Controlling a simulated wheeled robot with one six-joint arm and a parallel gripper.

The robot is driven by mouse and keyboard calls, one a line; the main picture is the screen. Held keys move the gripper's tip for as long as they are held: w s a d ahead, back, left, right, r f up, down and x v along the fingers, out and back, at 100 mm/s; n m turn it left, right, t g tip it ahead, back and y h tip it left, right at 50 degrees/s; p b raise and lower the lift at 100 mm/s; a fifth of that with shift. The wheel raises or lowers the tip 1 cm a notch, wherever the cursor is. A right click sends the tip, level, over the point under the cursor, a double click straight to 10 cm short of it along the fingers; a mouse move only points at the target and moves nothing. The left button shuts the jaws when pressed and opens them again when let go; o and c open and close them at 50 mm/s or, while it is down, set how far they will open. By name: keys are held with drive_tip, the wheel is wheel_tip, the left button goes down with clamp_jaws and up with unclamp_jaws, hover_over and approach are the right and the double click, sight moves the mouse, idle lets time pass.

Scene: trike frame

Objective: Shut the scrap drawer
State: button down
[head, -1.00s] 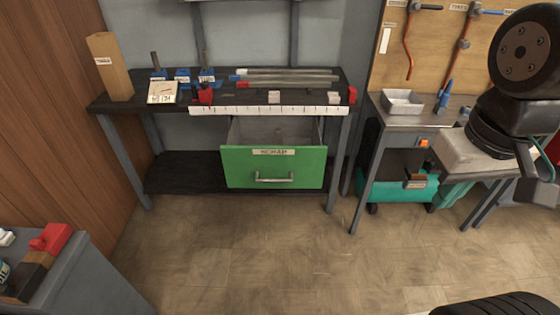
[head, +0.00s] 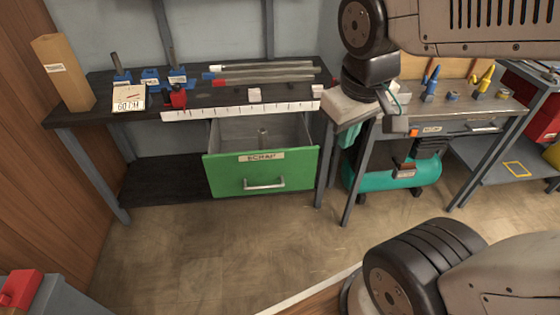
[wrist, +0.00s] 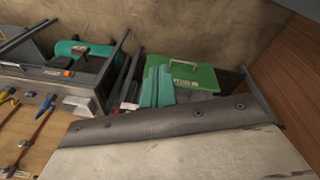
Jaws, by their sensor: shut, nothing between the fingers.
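The scrap drawer (head: 228,175) has a green front, a pale label and a metal bar handle (head: 264,184). It is pulled out under the dark workbench, and its grey inside shows. A small upright piece is inside it. My gripper (head: 347,137) is right of the drawer in the head view, near the bench's right leg, apart from the drawer front as far as I can tell. Its teal fingers (wrist: 156,88) are together and empty in the wrist view. The green drawer front (wrist: 200,78) shows beyond them there, partly hidden by the fingers.
The workbench (head: 70,115) carries rods, blue holders and a red block. Right of it stands a second table (head: 500,112) with a teal compressor (head: 385,172) below. A wooden wall (head: 25,150) is at left. The floor (head: 200,245) before the drawer is clear.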

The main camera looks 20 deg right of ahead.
drive_tip(key=w+d+f+n+t+h, duration=0.1)
drive_tip(key=w+d+f+n, duration=0.1)
drive_tip(key=w+d+f, duration=0.3)
drive_tip(key=w+f+n, duration=0.1)
drive_tip(key=w+f, duration=0.1)
drive_tip(key=w, duration=0.4)
drive_tip(key=n+t+y, duration=0.4)
drive_tip(key=n+y, duration=0.1)
drive_tip(key=n, duration=0.4)
approach(278, 168)
wheel_tip(278, 168, down, 3)
drive_tip(key=s+a, duration=0.2)
drive_tip(key=w, duration=0.3)
drive_tip(key=shift+w+d+f, duration=0.15)
drive_tip(key=shift+w+d, duration=0.1)
drive_tip(key=shift+w, duration=0.1)
drive_tip(key=shift+w+d, duration=0.15)
drive_tip(key=shift+w, duration=0.35)
